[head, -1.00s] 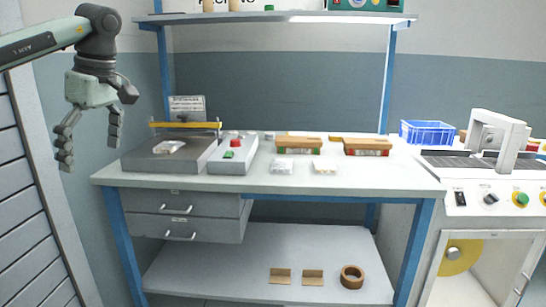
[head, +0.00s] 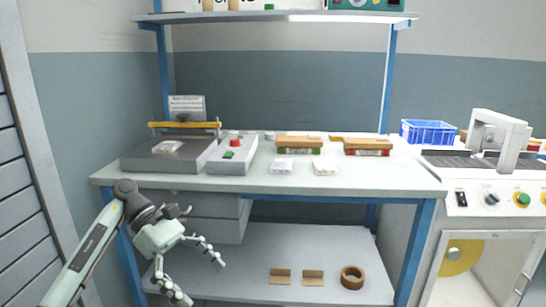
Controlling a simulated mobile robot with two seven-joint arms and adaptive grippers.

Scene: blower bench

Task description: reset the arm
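My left gripper (head: 204,278) is low at the left, in front of the bench's drawers and below the worktop edge. Its fingers are spread apart with nothing between them. My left arm comes in from the lower left corner. My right gripper is not in view. The workbench (head: 260,184) has a grey machine (head: 150,160) with a yellow bar at its left end. A grey control box (head: 232,167) with a red and a green button stands beside it.
Two brown boxes (head: 299,142) (head: 367,143) and small white packs (head: 283,167) lie on the worktop. A blue crate (head: 428,132) and a white machine (head: 498,137) stand at the right. A tape roll (head: 352,277) lies on the lower shelf.

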